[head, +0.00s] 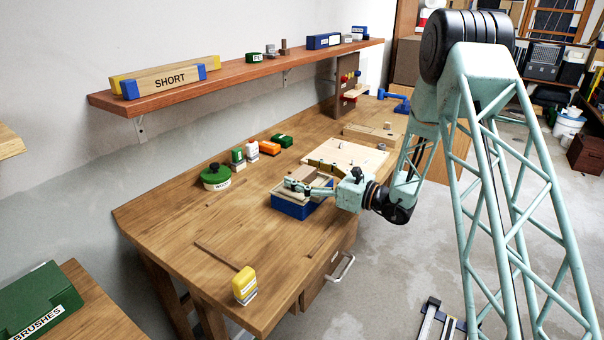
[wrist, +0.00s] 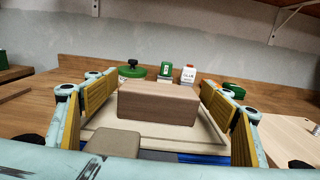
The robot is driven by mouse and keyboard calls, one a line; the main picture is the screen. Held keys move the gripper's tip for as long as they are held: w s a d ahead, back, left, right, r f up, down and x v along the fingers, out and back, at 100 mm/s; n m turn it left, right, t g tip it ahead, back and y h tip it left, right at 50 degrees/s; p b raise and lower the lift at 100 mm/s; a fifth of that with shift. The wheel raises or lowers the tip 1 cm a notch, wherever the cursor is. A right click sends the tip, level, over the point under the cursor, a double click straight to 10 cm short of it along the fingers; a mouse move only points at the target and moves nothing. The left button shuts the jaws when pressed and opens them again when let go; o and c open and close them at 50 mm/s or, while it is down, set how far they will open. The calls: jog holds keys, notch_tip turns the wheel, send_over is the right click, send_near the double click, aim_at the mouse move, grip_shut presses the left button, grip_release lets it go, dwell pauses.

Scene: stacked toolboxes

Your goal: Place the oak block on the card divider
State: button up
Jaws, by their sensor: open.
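A plain brown block, which looks like the oak block (wrist: 158,103), lies flat on a beige panel in the wrist view. That panel looks like the card divider (wrist: 103,120) and sits in the top of a blue box (head: 291,210). My gripper (wrist: 155,108) is open, its yellow-padded fingers on either side of the block with a gap at each side. In the head view my gripper (head: 308,187) is low over the blue box and partly hides the block. A grey-brown rounded piece (wrist: 114,143) shows nearer the wrist camera; I cannot tell what it is.
A green round tin (head: 216,178), small bottles (head: 245,153) and an orange box (head: 269,147) stand behind. A pale board (head: 345,157) lies close to the right. A yellow-topped container (head: 244,285) stands at the front edge. A shelf (head: 240,72) hangs above. The bench's left part is mostly clear.

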jog(key=shift+d+r, duration=0.1)
jog(key=shift+r, duration=0.05)
jog(key=p+v, duration=0.2)
jog(key=v, duration=1)
dwell(0.6)
dwell(0.5)
